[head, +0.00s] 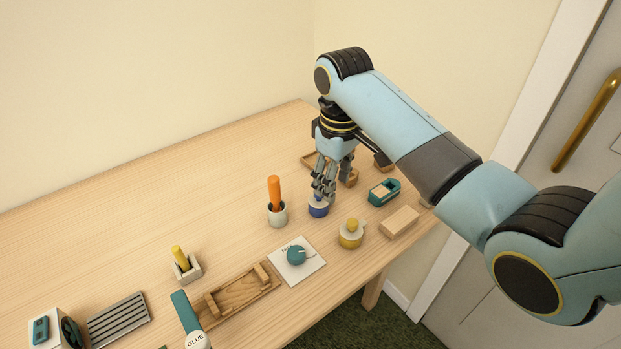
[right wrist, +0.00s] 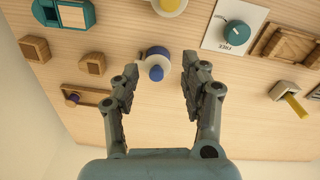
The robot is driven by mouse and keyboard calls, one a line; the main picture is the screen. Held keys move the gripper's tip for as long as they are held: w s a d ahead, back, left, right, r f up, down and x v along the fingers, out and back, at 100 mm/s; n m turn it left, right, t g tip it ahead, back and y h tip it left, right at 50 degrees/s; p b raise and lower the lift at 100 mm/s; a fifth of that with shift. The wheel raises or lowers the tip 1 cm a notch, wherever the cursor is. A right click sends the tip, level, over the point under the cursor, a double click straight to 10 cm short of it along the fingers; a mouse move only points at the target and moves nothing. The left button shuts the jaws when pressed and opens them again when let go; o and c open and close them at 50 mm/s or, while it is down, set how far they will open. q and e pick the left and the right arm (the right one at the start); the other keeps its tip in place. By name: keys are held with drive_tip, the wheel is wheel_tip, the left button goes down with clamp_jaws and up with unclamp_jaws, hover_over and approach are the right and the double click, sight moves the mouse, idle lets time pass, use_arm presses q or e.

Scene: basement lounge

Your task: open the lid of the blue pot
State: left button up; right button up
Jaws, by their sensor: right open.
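The blue pot (head: 318,210) stands upright on the wooden table, below my right gripper (head: 326,188). In the right wrist view the pot (right wrist: 157,52) shows a pale lid with a blue knob (right wrist: 156,73) on top. The lid sits on the pot. My right gripper (right wrist: 160,78) is open, with one finger on each side of the knob and gaps between. I cannot tell how far the fingertips are above the lid. In the head view the fingers partly hide the lid. My left gripper is not in view.
A white cup (head: 277,215) with an orange stick stands left of the pot. A yellow pot (head: 351,234), a wooden block (head: 399,222) and a teal holder (head: 384,192) are to the right. A teal dial (head: 296,255) is in front. The table's back left is clear.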

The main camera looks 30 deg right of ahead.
drive_tip(key=w+r, duration=0.5)
drive_tip(key=shift+n+g, duration=0.3)
drive_tip(key=f, duration=0.5)
drive_tip(key=f+b, duration=0.1)
drive_tip(key=f, duration=0.4)
drive_tip(key=shift+s+a+f, duration=0.15)
drive_tip(key=shift+s+f, duration=0.05)
drive_tip(key=shift+f, duration=0.1)
clamp_jaws()
